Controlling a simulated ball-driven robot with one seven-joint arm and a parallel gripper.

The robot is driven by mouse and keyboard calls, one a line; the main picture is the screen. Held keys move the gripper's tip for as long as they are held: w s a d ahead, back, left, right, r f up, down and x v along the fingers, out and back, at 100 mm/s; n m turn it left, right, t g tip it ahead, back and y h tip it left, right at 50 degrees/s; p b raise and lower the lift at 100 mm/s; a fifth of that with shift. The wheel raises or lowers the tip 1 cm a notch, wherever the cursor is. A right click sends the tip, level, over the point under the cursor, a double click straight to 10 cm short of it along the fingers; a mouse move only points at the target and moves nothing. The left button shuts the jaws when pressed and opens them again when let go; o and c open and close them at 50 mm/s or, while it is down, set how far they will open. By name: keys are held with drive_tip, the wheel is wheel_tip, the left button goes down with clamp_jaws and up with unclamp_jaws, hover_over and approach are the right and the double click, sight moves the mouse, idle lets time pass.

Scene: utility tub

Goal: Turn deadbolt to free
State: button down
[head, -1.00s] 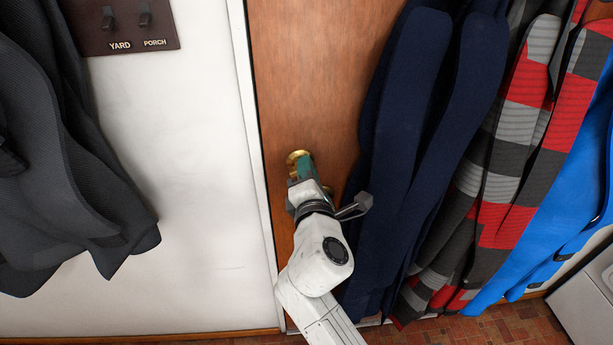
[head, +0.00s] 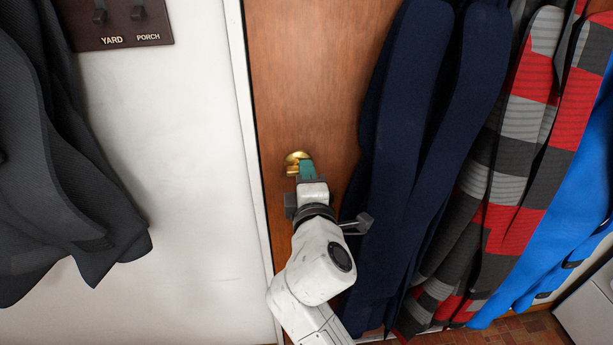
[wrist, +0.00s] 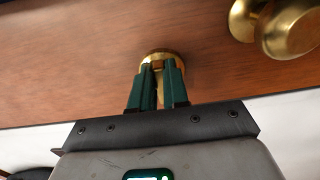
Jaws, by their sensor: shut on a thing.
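The brass deadbolt (head: 297,158) is on the brown wooden door (head: 300,75), near the door's left edge in the head view. My gripper (head: 307,170) reaches up to it from below, its green fingers at the deadbolt. In the wrist view the brass plate of the deadbolt (wrist: 160,54) shows just beyond the fingertips. My gripper (wrist: 160,72) is shut on the deadbolt's thumb-turn, which is mostly hidden between the fingers. I cannot tell the thumb-turn's exact angle.
A round brass knob (wrist: 285,28) is close beside my fingers in the wrist view. A navy coat (head: 410,150) hangs close right of my arm, with a checked coat (head: 500,180) beyond. A grey coat (head: 60,170) and switch plate (head: 120,22) are on the left wall.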

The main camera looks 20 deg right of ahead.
drive_tip(key=shift+f, duration=0.1)
drive_tip(key=c, duration=1.1)
unclamp_jaws()
drive_tip(key=shift+s, duration=0.1)
drive_tip(key=v, duration=1)
drive_tip(key=shift+s+a+b, duration=0.1)
drive_tip(key=shift+s+b, duration=0.2)
drive_tip(key=shift+b, duration=0.1)
